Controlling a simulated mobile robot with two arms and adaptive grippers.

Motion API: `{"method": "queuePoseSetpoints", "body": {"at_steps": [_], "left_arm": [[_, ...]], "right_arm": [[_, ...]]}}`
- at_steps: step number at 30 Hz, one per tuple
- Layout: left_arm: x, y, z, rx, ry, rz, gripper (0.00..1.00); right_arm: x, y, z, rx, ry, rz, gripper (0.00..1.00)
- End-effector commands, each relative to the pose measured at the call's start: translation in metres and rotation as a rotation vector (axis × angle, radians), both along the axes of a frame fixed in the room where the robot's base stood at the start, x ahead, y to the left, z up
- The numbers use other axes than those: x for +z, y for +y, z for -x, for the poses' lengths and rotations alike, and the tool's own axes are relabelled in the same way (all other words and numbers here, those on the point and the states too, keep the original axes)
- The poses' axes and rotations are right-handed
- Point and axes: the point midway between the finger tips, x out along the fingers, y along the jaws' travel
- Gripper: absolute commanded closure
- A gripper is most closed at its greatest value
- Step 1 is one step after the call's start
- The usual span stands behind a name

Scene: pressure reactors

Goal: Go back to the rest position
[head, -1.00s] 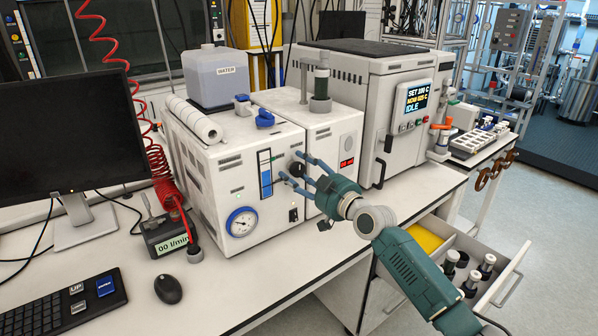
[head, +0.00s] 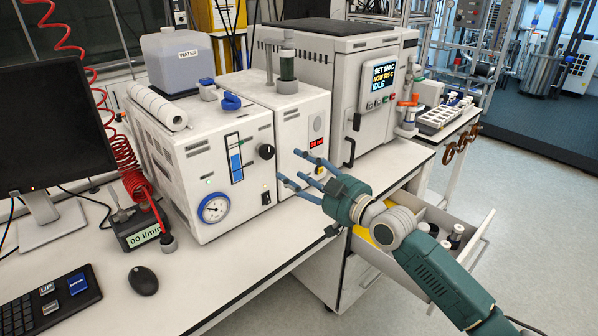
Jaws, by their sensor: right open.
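My right gripper (head: 298,172) is open and empty, with its blue fingers spread. It hangs in front of the white pump unit (head: 215,180) and the narrower white unit beside it (head: 305,120). The black knob (head: 266,151) on the pump unit is clear of the fingers, to their left. The right arm comes in from the lower right, over the open drawer. My left gripper is not in view.
An open drawer (head: 477,255) with dark-capped vessels juts out under the bench at right. A furnace (head: 345,85) reads IDLE. A water tank (head: 183,62) stands on the pump unit. Monitor (head: 50,130), keyboard (head: 45,300) and mouse (head: 143,280) are at left.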

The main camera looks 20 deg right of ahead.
Motion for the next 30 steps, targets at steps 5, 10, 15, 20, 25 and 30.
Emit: {"method": "queuePoseSetpoints", "body": {"at_steps": [5, 10, 15, 20, 25, 30], "left_arm": [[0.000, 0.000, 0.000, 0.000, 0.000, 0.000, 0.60], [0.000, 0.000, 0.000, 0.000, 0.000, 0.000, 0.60], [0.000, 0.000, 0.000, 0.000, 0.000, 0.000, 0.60], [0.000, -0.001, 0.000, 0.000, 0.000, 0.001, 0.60], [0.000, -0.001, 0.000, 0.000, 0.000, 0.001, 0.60], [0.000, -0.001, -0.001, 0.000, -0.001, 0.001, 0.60]], "right_arm": [[0.000, -0.001, 0.002, 0.000, 0.000, 0.000, 0.47], [0.000, -0.001, 0.002, 0.000, 0.000, 0.000, 0.47], [-0.001, 0.000, 0.002, 0.001, 0.003, 0.001, 0.47], [-0.034, 0.020, 0.017, 0.023, 0.077, 0.019, 0.47], [-0.123, 0.065, 0.072, 0.063, 0.301, 0.081, 0.47], [-0.212, 0.094, 0.162, 0.044, 0.590, 0.152, 0.47]]}}
